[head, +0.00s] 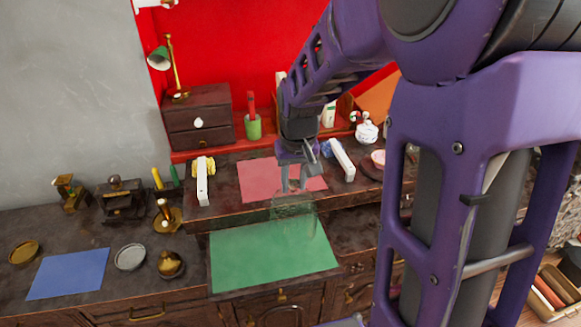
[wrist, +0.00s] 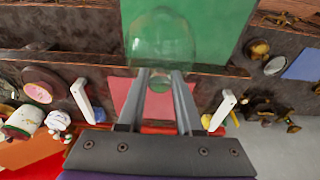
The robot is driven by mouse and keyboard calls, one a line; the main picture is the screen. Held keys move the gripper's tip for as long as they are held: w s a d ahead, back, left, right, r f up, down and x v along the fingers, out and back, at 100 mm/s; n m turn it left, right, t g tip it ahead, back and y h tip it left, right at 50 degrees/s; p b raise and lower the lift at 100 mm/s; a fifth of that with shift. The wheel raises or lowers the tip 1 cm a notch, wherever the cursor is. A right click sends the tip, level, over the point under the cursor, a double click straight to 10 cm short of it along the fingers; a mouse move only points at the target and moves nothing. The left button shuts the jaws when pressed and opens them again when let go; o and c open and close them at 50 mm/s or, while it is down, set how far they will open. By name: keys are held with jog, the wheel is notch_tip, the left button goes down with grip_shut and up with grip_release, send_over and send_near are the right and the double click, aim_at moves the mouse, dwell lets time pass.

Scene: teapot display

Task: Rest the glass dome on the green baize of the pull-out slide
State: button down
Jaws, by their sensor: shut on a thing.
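My gripper (head: 294,188) is shut on the glass dome (head: 293,212) by its top; the dome hangs below the fingers. It is clear and faint, and its lower edge is hard to make out. In the head view it overlaps the back edge of the green baize (head: 265,262) on the pull-out slide. In the wrist view the dome (wrist: 160,38) extends beyond my fingertips (wrist: 160,76) and partly covers the green baize (wrist: 215,25). I cannot tell any contact between dome and baize. The baize looks otherwise bare.
A pink mat (head: 257,181) lies on the raised shelf behind, between two white bars (head: 202,186) (head: 343,160). Left of the slide are a brass pot (head: 170,264), a silver dish (head: 130,257) and a blue mat (head: 68,274). A candlestick (head: 166,217) stands near the shelf's left end.

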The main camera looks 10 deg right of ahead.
notch_tip(320, 180, down, 8)
jog(key=b, duration=0.5)
jog(key=shift+r, duration=0.25)
jog(key=shift+f+b, duration=0.6)
dwell(0.4)
grip_release()
dwell(0.4)
jog(key=shift+r+p, duration=2.4)
jog(key=shift+r, duration=0.65)
